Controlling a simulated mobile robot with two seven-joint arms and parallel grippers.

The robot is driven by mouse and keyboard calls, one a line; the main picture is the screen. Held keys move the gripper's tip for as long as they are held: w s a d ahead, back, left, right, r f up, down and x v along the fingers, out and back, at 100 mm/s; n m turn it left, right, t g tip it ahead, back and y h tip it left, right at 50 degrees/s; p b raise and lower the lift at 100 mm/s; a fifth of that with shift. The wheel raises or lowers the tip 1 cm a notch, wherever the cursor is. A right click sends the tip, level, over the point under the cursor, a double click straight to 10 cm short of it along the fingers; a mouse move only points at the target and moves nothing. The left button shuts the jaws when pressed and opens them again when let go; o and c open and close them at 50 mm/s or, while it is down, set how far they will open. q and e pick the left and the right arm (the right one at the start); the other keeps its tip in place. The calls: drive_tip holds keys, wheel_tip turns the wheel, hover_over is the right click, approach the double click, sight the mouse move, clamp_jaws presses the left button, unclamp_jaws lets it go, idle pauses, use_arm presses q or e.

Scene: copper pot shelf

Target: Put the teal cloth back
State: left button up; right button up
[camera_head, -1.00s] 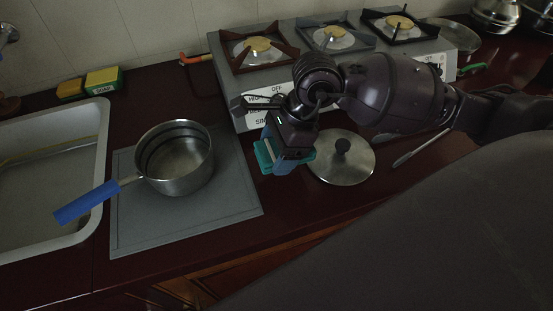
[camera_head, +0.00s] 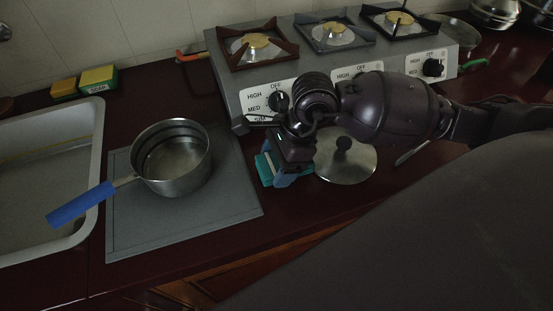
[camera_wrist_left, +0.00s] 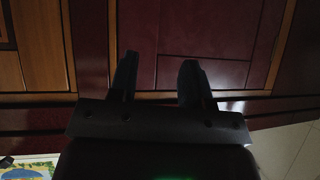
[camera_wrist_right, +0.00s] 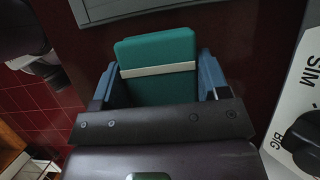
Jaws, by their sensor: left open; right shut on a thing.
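The teal cloth (camera_wrist_right: 158,55) is a folded block with a pale band across it. It sits between the two fingers of my right gripper (camera_wrist_right: 157,80), which is shut on it. In the head view the teal cloth (camera_head: 264,170) shows low over the dark red counter, between the grey mat and the pot lid, with my right gripper (camera_head: 283,175) above it. I cannot tell whether it touches the counter. My left gripper (camera_wrist_left: 160,75) is open and empty in front of wooden cabinet doors, and is not visible in the head view.
A saucepan (camera_head: 172,160) with a blue handle stands on the grey mat (camera_head: 130,235). A metal lid (camera_head: 345,165) lies right of the cloth. The stove (camera_head: 235,85) is behind. The sink (camera_head: 70,240) and sponges (camera_head: 98,79) are at left. The counter (camera_head: 190,262) before the mat is clear.

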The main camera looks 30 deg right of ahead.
drive_tip(key=shift+f, duration=0.1)
drive_tip(key=o, duration=1.2)
use_arm(q)
drive_tip(key=shift+w, duration=0.1)
use_arm(e)
drive_tip(key=shift+r, duration=0.3)
drive_tip(key=p+v, duration=0.2)
drive_tip(key=v, duration=0.9)
drive_tip(key=shift+a+r, duration=0.1)
drive_tip(key=shift+a, duration=0.05)
use_arm(q)
drive_tip(key=shift+s+a+r, duration=0.15)
drive_tip(key=shift+s+r, duration=0.2)
drive_tip(key=shift+r, duration=0.25)
use_arm(e)
drive_tip(key=shift+v, duration=0.8)
use_arm(q)
drive_tip(key=shift+w+r, duration=0.15)
drive_tip(key=shift+w, duration=0.05)
